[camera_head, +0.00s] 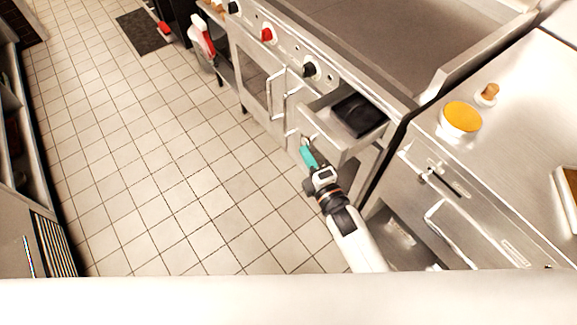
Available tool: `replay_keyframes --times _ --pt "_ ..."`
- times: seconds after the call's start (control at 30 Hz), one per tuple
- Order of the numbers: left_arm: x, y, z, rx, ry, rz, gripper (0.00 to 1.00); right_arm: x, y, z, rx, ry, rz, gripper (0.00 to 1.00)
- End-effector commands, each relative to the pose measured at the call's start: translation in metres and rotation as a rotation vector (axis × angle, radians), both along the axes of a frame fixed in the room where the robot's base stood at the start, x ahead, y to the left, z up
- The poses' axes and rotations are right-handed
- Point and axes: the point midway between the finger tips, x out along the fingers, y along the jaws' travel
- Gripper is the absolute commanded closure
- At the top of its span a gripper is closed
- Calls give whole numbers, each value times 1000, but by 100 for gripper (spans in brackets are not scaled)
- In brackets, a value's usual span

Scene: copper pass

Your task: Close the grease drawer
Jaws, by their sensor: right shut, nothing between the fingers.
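The grease drawer (338,138) is a steel drawer below the griddle front, and it stands pulled out. A black pan or insert (359,115) lies in it. My right gripper (305,147), with teal fingers, is shut and empty at the drawer's front face, near its outer left part. I cannot tell whether the fingertips touch the drawer front. My left gripper is not in view.
The steel range (300,60) has red and black knobs above the drawer. A steel counter (520,110) at the right holds a container with an orange top (461,118).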

Motion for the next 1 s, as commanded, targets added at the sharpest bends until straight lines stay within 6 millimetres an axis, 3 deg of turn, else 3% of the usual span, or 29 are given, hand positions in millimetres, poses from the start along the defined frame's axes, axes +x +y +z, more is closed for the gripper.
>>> replay_keyframes --times 0.2,0.5,0.7,1.0 --pt "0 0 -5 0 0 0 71 35 -49 -1 -7 -4 -2 100" --pt "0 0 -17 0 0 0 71 74 -102 -1 -5 -2 -2 100" --pt "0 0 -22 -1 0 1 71 89 -123 -1 -3 -1 -1 100" --pt "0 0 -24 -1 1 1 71 97 -134 0 -2 1 -3 100"
